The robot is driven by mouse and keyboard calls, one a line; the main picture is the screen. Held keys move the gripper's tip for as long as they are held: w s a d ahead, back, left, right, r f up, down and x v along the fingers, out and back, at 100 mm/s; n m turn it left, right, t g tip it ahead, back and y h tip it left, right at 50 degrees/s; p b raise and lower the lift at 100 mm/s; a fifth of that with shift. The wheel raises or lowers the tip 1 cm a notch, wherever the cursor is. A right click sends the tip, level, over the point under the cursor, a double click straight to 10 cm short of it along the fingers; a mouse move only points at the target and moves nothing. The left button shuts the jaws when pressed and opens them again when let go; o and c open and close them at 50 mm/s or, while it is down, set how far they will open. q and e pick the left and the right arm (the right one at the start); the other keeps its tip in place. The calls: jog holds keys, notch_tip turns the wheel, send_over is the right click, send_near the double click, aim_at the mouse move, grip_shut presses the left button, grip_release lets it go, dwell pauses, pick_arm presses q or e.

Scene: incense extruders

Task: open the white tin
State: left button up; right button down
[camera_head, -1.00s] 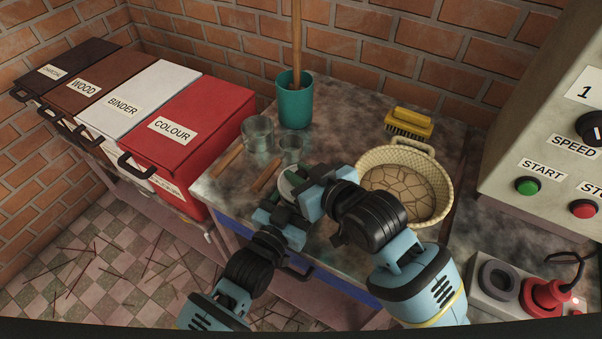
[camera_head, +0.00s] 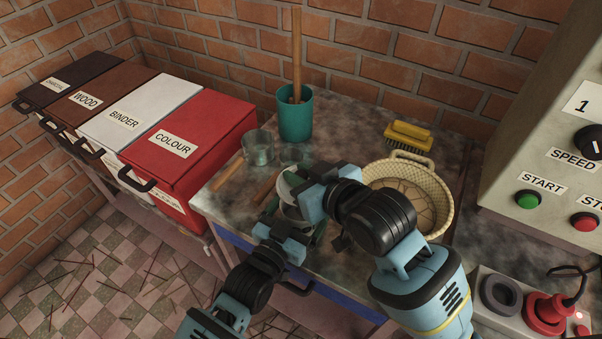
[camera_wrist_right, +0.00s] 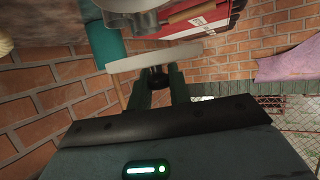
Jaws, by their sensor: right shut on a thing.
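The white tin (camera_head: 293,213) stands near the front edge of the worktable in the head view, partly hidden by my arms. Its pale round lid (camera_head: 286,186) is above it, tilted and apart from the body. My right gripper (camera_head: 304,188) is shut on the lid's dark knob; in the right wrist view the lid (camera_wrist_right: 150,61) shows edge-on beyond my fingers (camera_wrist_right: 158,90). My left gripper (camera_head: 294,220) is low at the tin, with a green finger on either side. Whether these fingers touch the tin is hidden.
Two glass beakers (camera_head: 258,150) and a teal cup (camera_head: 295,118) with a wooden stick stand behind. A wicker basket (camera_head: 446,212) is close to the right, with a yellow brush (camera_head: 408,137) behind it. Labelled bins, the red one (camera_head: 196,133) nearest, stand left.

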pick_arm(q)
jog(key=shift+o, duration=0.2)
jog(key=shift+s, duration=0.1)
jog(key=v, duration=1.2)
jog(key=shift+b, duration=0.35)
